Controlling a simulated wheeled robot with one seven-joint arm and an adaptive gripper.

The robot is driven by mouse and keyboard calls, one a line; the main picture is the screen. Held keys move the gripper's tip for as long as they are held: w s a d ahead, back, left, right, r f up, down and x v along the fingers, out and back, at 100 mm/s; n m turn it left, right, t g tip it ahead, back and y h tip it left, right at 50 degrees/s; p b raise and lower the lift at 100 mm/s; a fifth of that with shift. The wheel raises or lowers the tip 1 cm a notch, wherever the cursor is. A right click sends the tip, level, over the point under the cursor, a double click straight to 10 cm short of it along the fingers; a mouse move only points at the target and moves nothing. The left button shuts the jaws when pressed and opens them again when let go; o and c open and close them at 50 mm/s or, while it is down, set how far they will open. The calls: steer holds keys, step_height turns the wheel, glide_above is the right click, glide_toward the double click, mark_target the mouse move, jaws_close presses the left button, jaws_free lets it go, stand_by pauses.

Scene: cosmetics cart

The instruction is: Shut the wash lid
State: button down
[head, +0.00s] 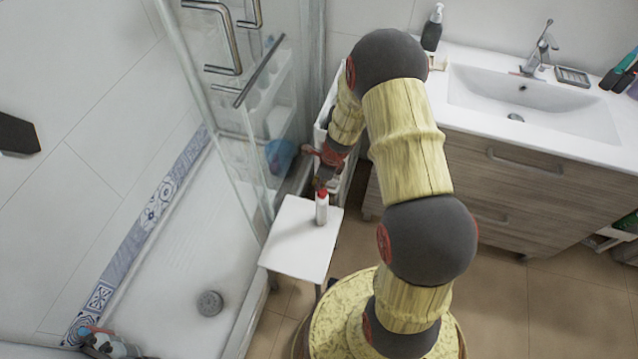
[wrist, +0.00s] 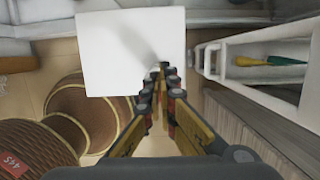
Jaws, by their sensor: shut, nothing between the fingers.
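The bottle cannot be made out there.
A narrow white cart (wrist: 240,38) holding a yellow and green item (wrist: 272,61) stands right of my fingers. The glass shower door (head: 225,120) is left of the stool. The wooden vanity (head: 520,185) with its sink (head: 535,100) stands to the right.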

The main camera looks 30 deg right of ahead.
steer(key=shift+w+a+f+p, duration=0.15)
steer(key=shift+a+f+p, duration=0.35)
steer(key=shift+f, duration=0.3)
steer(key=shift+s+f, duration=0.25)
steer(key=shift+f, duration=0.1)
steer(key=shift+r, duration=0.1)
steer(key=shift+r+p, duration=0.5)
steer(key=shift+p, duration=0.2)
steer(key=shift+w+r+p, duration=0.25)
steer(key=shift+r+p, duration=0.3)
steer(key=shift+r, duration=0.15)
step_height(320, 180, up, 13)
steer(key=p, duration=0.6)
steer(key=shift+p, duration=0.35)
steer(key=shift+a, duration=0.1)
